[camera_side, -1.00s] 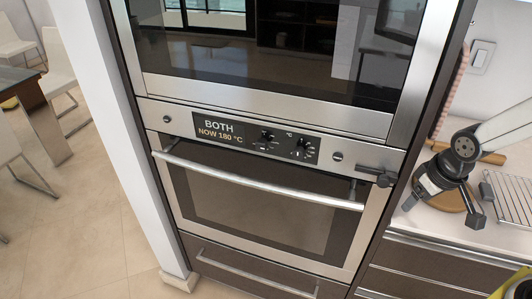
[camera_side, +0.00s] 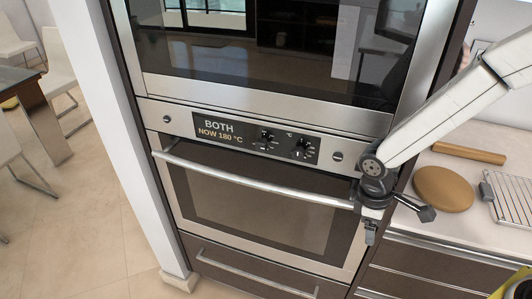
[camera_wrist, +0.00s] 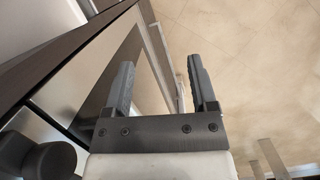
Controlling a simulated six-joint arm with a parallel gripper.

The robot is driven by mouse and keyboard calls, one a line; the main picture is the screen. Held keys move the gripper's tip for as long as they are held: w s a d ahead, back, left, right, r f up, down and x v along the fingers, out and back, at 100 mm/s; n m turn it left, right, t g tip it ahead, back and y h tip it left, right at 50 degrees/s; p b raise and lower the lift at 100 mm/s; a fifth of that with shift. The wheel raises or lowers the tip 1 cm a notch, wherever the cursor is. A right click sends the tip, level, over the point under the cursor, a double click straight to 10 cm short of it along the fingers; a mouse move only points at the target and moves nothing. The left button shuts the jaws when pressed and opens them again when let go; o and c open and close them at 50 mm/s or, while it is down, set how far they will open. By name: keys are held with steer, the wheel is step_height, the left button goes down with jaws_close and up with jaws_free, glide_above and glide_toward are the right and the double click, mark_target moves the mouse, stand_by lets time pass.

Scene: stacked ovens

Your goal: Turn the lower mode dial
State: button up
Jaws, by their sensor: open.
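The lower oven's control panel (camera_side: 240,137) has a display reading "BOTH NOW 180 °C" and two black dials with white markings. The left dial (camera_side: 267,138) stands beside the display. The right dial (camera_side: 302,148) is nearer the panel's right end. Their labels are too small for me to tell for sure which is the mode dial. My gripper (camera_side: 370,237) is below and right of both dials, near the right end of the door handle, pointing downward. In the wrist view my gripper (camera_wrist: 160,58) is open and empty. No dial is recognisable there.
The oven handle bar (camera_side: 255,180) juts out below the dials. The upper oven (camera_side: 270,55) is above. At right, a counter holds a round board (camera_side: 443,189), a rolling pin (camera_side: 470,152) and a wire rack (camera_side: 511,203).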

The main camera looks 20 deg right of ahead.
steer(key=w+a+f+n+h, duration=0.2)
steer(key=w+a+f, duration=0.1)
steer(key=a+f, duration=0.1)
steer(key=t+h, duration=0.9)
steer(key=t, duration=0.6)
glide_toward(260, 148)
steer(key=x, duration=0.2)
steer(key=shift+x, duration=4)
jaws_close()
